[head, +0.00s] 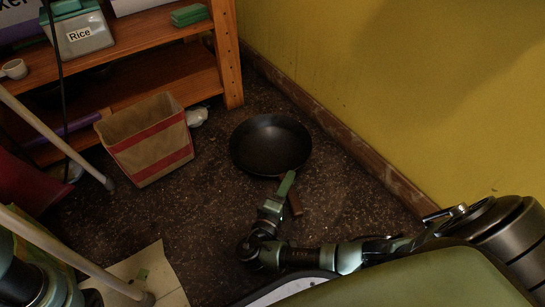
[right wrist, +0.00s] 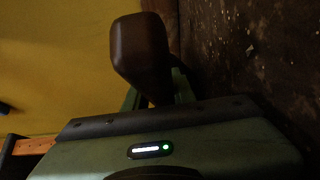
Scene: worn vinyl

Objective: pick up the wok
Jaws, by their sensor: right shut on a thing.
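The wok (head: 270,143) is a dark round pan with its open side up, near the yellow wall in the head view. Its brown handle (head: 296,201) points toward me. My right gripper (head: 287,186) is at the handle, and part of the handle is hidden behind it. In the right wrist view the handle's brown end (right wrist: 142,52) stands up between the fingers, and the gripper is shut on it. I cannot tell whether the wok touches the floor. My left gripper does not show.
A paper bag with red stripes (head: 148,143) stands left of the wok. A wooden shelf (head: 228,55) is behind it, holding a box marked Rice (head: 80,36). The yellow wall (head: 400,90) and its skirting board (head: 345,148) bound the right side. Pale poles (head: 55,138) cross the left.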

